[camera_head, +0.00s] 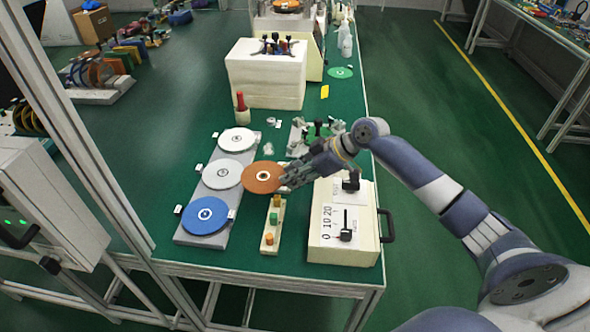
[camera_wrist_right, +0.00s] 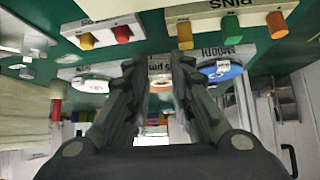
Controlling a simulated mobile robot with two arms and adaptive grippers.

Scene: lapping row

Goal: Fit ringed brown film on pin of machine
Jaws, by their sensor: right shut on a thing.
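The ringed brown film (camera_head: 258,178) is an orange-brown disc with a white ring at its centre. It lies roughly flat beside the grey film rack and overlaps the edge of the white film in the head view. My right gripper (camera_head: 289,178) is shut on its right edge. In the right wrist view the fingers (camera_wrist_right: 159,72) point away from the camera, and a brown sliver of the film (camera_wrist_right: 158,86) shows between them. A cream machine (camera_head: 309,59) stands at the far end of the bench; I cannot make out its pin. My left gripper is not in view.
The grey rack (camera_head: 221,228) bears a blue film (camera_head: 206,229) and two white films. A pin block (camera_head: 268,242) with coloured pegs and a cream control box (camera_head: 342,249) stand nearer. A white block (camera_head: 265,85) and red-topped bottle (camera_head: 241,102) stand farther back.

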